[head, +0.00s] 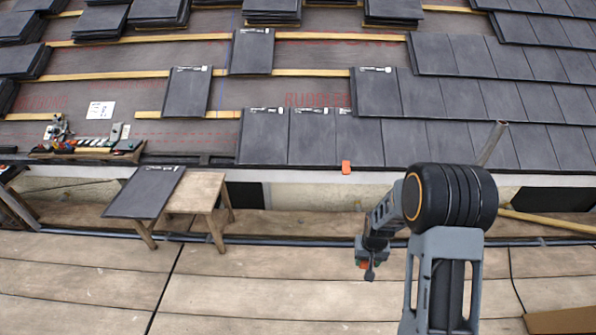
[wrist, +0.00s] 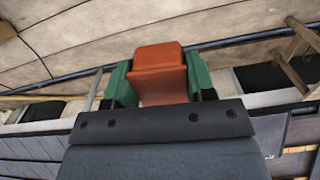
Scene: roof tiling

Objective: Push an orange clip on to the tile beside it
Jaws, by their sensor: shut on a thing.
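My gripper (head: 367,258) hangs over the plank walkway, well in front of the roof edge. Its green fingers are shut on an orange clip (wrist: 160,72), one finger at each side of it in the wrist view. In the head view only a little of this clip (head: 364,265) shows. Another orange clip (head: 346,167) sits at the lower edge of the bottom tile row, apart from my gripper. The dark grey tile (head: 359,142) is directly above that clip. How far that clip is seated cannot be told.
A loose tile (head: 146,192) lies on a wooden stool (head: 196,191) at the left. A tool tray (head: 88,149) rests on the roof at the left. Tile stacks (head: 272,10) stand higher up. A pole (head: 493,143) rises behind my arm. The plank walkway (head: 260,285) is mostly clear.

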